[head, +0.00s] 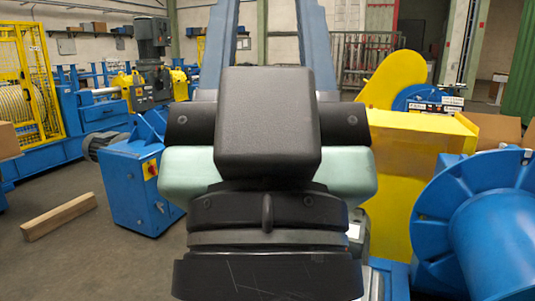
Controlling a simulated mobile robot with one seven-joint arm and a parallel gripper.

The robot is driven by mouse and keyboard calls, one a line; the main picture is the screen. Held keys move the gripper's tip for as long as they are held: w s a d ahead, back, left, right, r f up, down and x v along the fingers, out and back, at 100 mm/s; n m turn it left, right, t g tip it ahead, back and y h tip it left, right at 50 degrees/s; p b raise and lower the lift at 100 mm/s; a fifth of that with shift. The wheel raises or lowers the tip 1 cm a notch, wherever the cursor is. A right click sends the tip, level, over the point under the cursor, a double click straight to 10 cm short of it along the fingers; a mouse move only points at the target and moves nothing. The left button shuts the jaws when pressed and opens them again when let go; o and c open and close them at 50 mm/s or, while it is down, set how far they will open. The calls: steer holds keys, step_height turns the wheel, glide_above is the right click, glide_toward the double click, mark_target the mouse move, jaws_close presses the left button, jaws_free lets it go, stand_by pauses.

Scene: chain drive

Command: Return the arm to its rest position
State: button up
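My arm (267,190) fills the middle of the head view, close to the camera. Its black housings and pale green sections hide much of what lies behind. I see no gripper fingers in this view, so I cannot tell whether my gripper is open or holds anything.
A blue box (139,188) stands left of my arm, with a wooden beam (58,216) on the floor. Yellow machinery (410,165) and a large blue drum (480,225) crowd the right side. Floor at lower left is clear (90,265).

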step_height(320, 180, up, 25)
steer(key=p, duration=2.3)
steer(key=shift+f, duration=0.1)
